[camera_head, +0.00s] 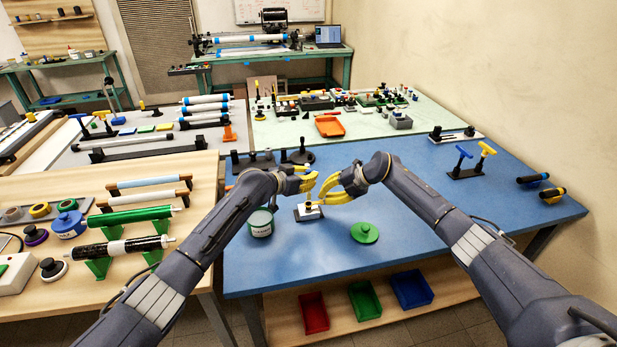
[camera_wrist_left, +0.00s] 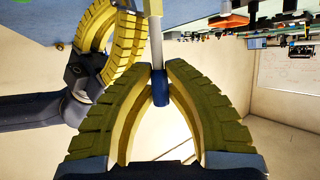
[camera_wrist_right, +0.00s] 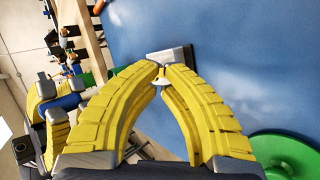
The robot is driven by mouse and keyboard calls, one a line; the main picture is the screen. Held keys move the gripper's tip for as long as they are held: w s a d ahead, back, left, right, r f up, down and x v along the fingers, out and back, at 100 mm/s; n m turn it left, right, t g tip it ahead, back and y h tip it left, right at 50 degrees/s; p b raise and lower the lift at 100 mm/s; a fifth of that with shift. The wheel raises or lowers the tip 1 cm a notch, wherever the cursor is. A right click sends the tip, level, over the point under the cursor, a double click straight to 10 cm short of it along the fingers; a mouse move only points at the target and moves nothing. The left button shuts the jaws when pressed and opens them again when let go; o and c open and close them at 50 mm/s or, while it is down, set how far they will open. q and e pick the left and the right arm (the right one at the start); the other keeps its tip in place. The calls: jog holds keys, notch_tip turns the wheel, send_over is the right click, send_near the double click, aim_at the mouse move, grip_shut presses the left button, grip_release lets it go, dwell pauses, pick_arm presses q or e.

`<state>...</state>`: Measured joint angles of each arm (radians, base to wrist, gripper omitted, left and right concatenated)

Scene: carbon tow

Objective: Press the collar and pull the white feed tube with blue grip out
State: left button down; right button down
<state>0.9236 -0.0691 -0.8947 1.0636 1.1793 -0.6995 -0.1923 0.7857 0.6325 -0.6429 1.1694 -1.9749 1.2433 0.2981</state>
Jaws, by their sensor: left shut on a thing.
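The blue grip (camera_wrist_left: 160,88) of the white feed tube (camera_wrist_left: 155,40) is between the yellow fingers of my left gripper (camera_wrist_left: 160,70), which is shut on it. My left gripper (camera_head: 306,182) is above the fitting block (camera_head: 308,214) on the blue table. The blue grip also shows at the left of the right wrist view (camera_wrist_right: 66,103). My right gripper (camera_wrist_right: 163,68) has its fingertips close together over the block (camera_wrist_right: 180,56). A small pale round part (camera_wrist_right: 161,80), perhaps the collar, shows by the tips. Contact with it is unclear.
Dark stands (camera_head: 262,160) are behind my grippers. A rack with blue and yellow handles (camera_head: 470,170) is farther right.

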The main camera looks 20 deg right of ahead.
aim_at(308, 170)
jog(key=shift+r, duration=0.35)
jog(key=shift+v, duration=2.95)
pick_arm(q)
jog(key=shift+r, duration=2)
